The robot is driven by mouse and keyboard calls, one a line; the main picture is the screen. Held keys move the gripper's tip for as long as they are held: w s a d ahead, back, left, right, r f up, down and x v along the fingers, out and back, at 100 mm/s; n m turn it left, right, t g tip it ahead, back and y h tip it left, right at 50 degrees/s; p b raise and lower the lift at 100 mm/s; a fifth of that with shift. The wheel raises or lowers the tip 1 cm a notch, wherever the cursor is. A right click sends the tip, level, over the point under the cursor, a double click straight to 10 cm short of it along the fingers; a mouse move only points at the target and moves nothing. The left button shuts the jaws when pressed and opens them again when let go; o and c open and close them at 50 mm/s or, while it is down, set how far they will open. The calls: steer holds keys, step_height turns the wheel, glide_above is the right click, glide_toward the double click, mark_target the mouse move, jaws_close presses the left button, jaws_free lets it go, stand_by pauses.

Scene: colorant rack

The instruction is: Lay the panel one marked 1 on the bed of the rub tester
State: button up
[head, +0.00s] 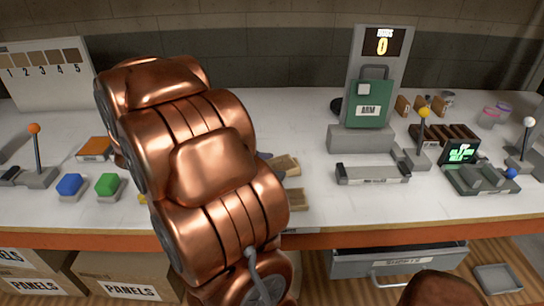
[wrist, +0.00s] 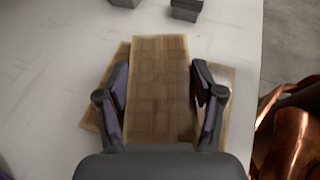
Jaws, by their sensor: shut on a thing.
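In the wrist view my gripper (wrist: 158,72) has its fingers on both sides of a tan wooden panel (wrist: 158,110) and is shut on it. No number shows on this panel, so I cannot tell whether it is panel one. Other panels lie partly under it, one at the left (wrist: 92,115) and one at the right (wrist: 222,78). In the head view my copper arm hides the gripper; panel edges (head: 297,199) show right of it. The rub tester (head: 361,139) has a green ARM block and a display reading 0. Its low grey bed (head: 373,174) looks empty.
A lever with a yellow knob (head: 424,113) stands right of the bed. A wooden slotted rack (head: 452,135) and a small green screen (head: 461,152) are farther right. Blue (head: 69,185) and green (head: 108,184) buttons are at the left. The table between panels and bed is clear.

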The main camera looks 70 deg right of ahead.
steer(key=p, duration=0.3)
glide_above(265, 151)
steer(key=shift+s+f, duration=0.2)
steer(key=shift+f, duration=0.55)
steer(key=shift+f+p, duration=0.5)
steer(key=shift+f, duration=1.25)
steer(key=o, duration=1.2)
steer(key=shift+f, duration=0.15)
steer(key=shift+w+r, duration=0.15)
steer(key=shift+r, duration=0.05)
steer(key=b+v, duration=0.2)
steer(key=v, duration=1)
